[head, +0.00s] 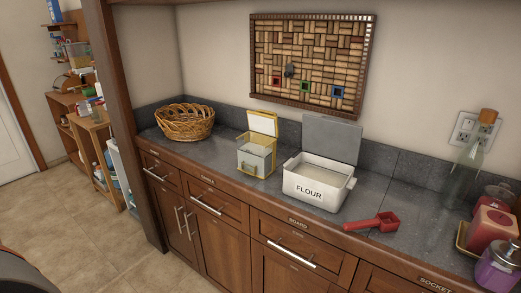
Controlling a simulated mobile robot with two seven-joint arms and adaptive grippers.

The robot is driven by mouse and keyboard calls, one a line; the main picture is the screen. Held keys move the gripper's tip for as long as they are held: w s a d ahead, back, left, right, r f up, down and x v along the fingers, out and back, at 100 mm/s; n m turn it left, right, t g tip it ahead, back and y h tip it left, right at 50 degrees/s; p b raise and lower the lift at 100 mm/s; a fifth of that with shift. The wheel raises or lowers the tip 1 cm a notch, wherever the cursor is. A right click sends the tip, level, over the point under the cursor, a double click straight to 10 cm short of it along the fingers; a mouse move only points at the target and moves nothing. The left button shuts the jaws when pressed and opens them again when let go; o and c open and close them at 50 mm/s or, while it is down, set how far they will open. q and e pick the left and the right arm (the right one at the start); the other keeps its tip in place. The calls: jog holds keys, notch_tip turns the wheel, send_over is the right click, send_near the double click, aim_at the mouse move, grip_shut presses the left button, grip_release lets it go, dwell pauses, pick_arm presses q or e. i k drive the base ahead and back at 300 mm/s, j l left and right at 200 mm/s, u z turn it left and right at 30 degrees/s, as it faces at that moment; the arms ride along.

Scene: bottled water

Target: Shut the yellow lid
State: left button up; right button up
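A small box with a yellow frame (256,158) stands on the dark grey counter, left of the white flour tin. Its lid (262,123), pale with a yellow edge, stands up open at the back. A yellow clasp shows on the front of the box. Neither of my grippers is in view.
The white flour tin (319,185) stands just right of the box with its grey lid (332,138) raised. A wicker basket (185,122) is to the left. A red scoop (372,223), a glass bottle (467,165) and candles (492,225) are to the right. Cupboards (225,213) front the counter.

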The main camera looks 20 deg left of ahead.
aim_at(258, 122)
jog(key=j+z, duration=0.15)
jog(key=j, duration=0.6)
jog(key=j+z, duration=0.15)
jog(key=j, duration=0.6)
jog(key=j+z, duration=0.2)
jog(key=j, duration=0.55)
jog(key=k+j+z, duration=0.15)
jog(key=j, duration=0.6)
